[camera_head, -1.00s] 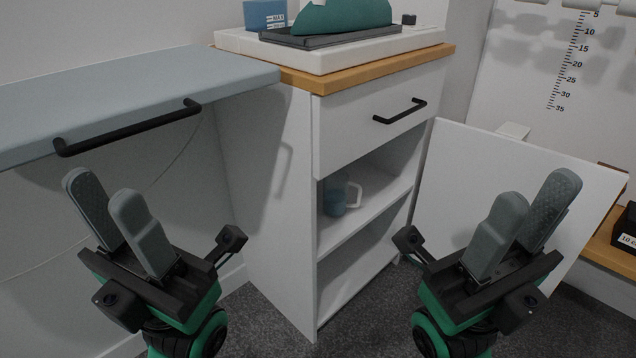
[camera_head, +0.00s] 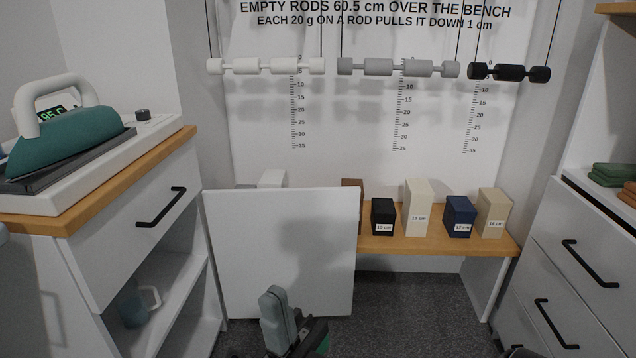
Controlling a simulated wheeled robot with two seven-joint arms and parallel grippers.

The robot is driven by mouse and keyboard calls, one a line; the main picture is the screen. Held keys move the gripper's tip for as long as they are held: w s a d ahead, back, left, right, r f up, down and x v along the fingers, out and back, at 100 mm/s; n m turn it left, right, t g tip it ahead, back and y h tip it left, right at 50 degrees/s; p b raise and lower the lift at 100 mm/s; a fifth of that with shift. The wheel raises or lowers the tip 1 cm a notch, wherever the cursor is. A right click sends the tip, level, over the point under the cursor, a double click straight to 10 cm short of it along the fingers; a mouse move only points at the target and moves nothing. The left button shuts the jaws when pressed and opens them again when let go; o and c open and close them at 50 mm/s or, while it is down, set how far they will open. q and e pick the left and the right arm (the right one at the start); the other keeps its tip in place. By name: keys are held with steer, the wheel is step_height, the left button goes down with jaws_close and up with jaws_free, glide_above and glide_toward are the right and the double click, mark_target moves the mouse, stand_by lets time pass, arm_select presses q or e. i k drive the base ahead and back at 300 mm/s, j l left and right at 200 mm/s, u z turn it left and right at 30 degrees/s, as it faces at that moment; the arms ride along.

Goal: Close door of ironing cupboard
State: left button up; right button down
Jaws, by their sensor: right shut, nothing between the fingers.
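The ironing cupboard (camera_head: 62,275) stands at the left with a wooden top and a drawer above open shelves. Its white door (camera_head: 280,245) is swung wide open, its flat face toward me, in front of the bench. My right gripper (camera_head: 274,295) is at the bottom middle, shut and empty, in front of the door's lower part. I cannot tell whether it touches the door. My left gripper is out of view.
An iron (camera_head: 66,135) stands on the cupboard top. A mug (camera_head: 133,308) is on a shelf inside. Labelled blocks (camera_head: 418,207) stand on the wooden bench (camera_head: 440,243) behind. Drawers (camera_head: 570,275) flank the right. Grey floor shows between.

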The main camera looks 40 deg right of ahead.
mark_target(301, 241)
steer(key=i+l+z, duration=0.1)
steer(key=i+l, duration=0.35)
steer(key=l, duration=0.25)
steer(key=i+l+z, duration=0.15)
steer(key=i+l, duration=0.3)
steer(key=l, duration=0.25)
steer(key=i+l+z, duration=0.1)
steer(key=i+l, duration=0.4)
steer(key=l, duration=0.15)
